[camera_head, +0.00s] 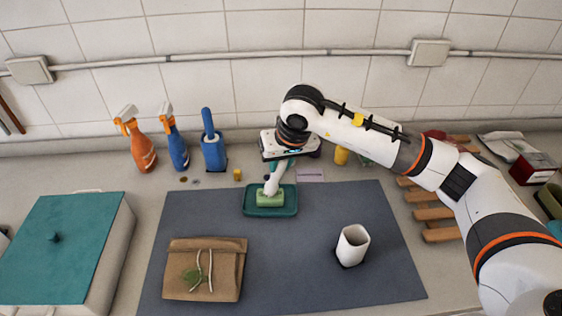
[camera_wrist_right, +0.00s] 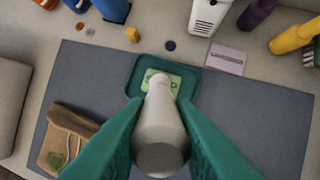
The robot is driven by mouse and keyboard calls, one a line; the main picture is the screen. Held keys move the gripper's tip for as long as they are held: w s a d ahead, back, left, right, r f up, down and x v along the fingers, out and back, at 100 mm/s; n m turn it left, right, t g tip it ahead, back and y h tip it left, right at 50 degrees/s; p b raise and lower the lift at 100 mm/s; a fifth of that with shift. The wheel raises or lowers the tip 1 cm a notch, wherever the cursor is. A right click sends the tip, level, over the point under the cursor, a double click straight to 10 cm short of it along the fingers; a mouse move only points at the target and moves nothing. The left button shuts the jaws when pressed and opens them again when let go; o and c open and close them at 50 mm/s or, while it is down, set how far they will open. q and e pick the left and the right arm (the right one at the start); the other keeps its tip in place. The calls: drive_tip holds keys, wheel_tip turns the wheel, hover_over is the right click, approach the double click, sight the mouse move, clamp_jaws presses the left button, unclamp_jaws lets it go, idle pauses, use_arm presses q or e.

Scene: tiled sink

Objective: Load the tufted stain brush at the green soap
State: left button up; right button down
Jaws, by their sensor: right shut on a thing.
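The tufted stain brush (camera_wrist_right: 160,130) is white with a thick round handle. My right gripper (camera_wrist_right: 159,108) is shut on it with its teal fingers on either side of the handle. In the head view the brush (camera_head: 270,187) points down, its lower end at the green soap (camera_head: 270,200). The tufts are hidden, so I cannot tell whether they touch the soap. The soap, also in the wrist view (camera_wrist_right: 172,83), lies in a teal dish (camera_head: 257,212) on the dark mat. My left gripper is not in view.
A white cup (camera_head: 352,245) stands right on the mat (camera_head: 300,265); a brown paper package (camera_head: 205,270) lies left. A teal-lidded box (camera_head: 65,245) stands far left. Spray bottles (camera_head: 140,145) and a blue brush holder (camera_head: 212,150) line the back; wooden slats (camera_head: 435,214) lie right.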

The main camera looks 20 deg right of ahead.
drive_tip(key=shift+s+f, duration=0.1)
drive_tip(key=shift+r+p, duration=0.4)
drive_tip(key=shift+r, duration=0.5)
drive_tip(key=shift+r+p, duration=0.95)
drive_tip(key=shift+r, duration=1.75)
